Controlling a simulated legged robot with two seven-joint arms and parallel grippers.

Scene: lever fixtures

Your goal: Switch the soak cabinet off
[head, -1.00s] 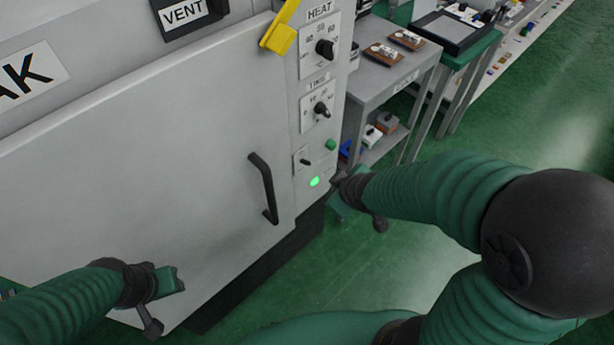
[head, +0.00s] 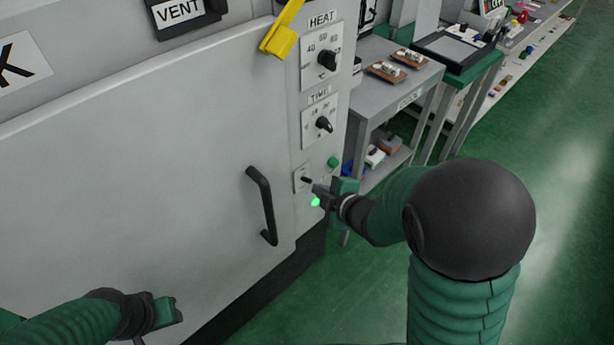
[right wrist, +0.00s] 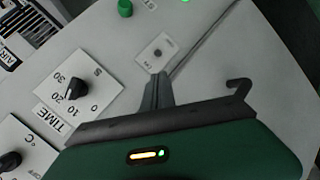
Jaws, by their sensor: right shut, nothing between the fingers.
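The soak cabinet (head: 150,150) is a large grey cabinet filling the left of the head view. Low on its right-hand panel is a small light plate with a short dark toggle switch (head: 306,180). The switch also shows in the right wrist view (right wrist: 157,53), just beyond my fingertips. A green lamp (head: 315,202) glows below it. My right gripper (head: 319,190) is shut and empty, right beside the switch; I cannot tell whether it touches. In the right wrist view its fingers (right wrist: 158,80) point at the plate. My left gripper (head: 174,310) is low before the door; its jaws are unclear.
A green button (head: 333,161) sits above the switch, with the TIME knob (head: 323,124) and HEAT knob (head: 327,60) higher up. A black door handle (head: 264,205) stands out to the left. A grey cart (head: 400,85) stands to the right. Green floor there is open.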

